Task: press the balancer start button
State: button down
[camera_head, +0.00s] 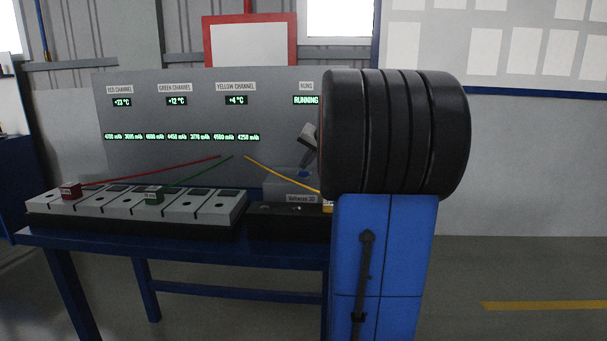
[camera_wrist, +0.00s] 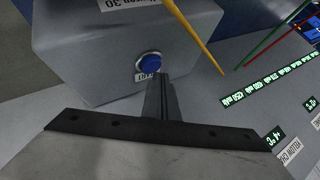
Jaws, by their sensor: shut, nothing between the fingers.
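The blue round button (camera_wrist: 149,63) sits in a pale ring on the face of a grey box (camera_wrist: 90,60) in the wrist view. A small label below it is partly covered by my gripper. My gripper (camera_wrist: 161,80) is shut and empty, its fingertips right by the lower right edge of the button; I cannot tell whether they touch it. In the head view, the grey box (camera_head: 283,187) stands on the bench, left of the tyres. The blue button (camera_head: 303,173) shows small there, with my gripper (camera_head: 304,163) just above it, partly hidden by the tyres.
A grey panel (camera_head: 150,160) with green displays stands behind, one reading RUNNING. Red, green and yellow rods cross before it. A row of grey modules (camera_head: 180,208) lies left.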

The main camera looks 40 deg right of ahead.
aim_at(306, 174)
jog(key=shift+r, duration=0.3)
jog(key=shift+r, duration=0.1)
jog(key=shift+r, duration=2.45)
